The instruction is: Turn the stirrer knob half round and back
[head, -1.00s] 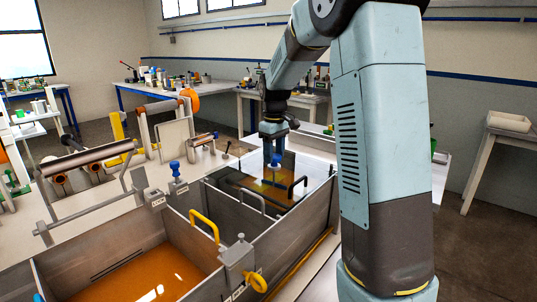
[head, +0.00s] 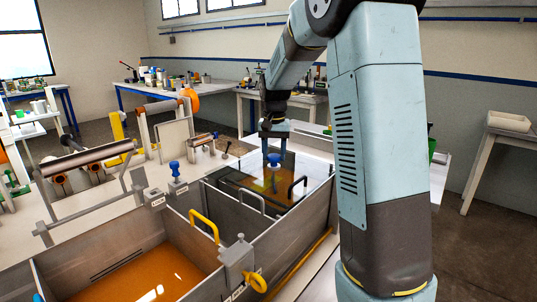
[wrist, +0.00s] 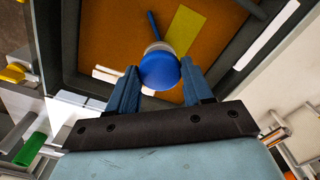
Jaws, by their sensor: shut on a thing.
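The blue stirrer knob (head: 273,160) stands over the far compartment of the resin bath (head: 240,215). In the wrist view its round blue top (wrist: 160,71) sits between my two blue fingers, with a pale collar and a thin blue bar behind it. My gripper (head: 274,158) points down from above and is shut on the knob; it also shows in the wrist view (wrist: 160,88). The stem below the knob is largely hidden.
Amber resin (wrist: 105,28) lies under the knob, with a yellow strip (wrist: 182,30) in it. A yellow handle (head: 204,225) and a metal handle (head: 250,199) rise nearby. Another blue knob (head: 174,167) stands to the left. The front tank holds orange resin (head: 140,275).

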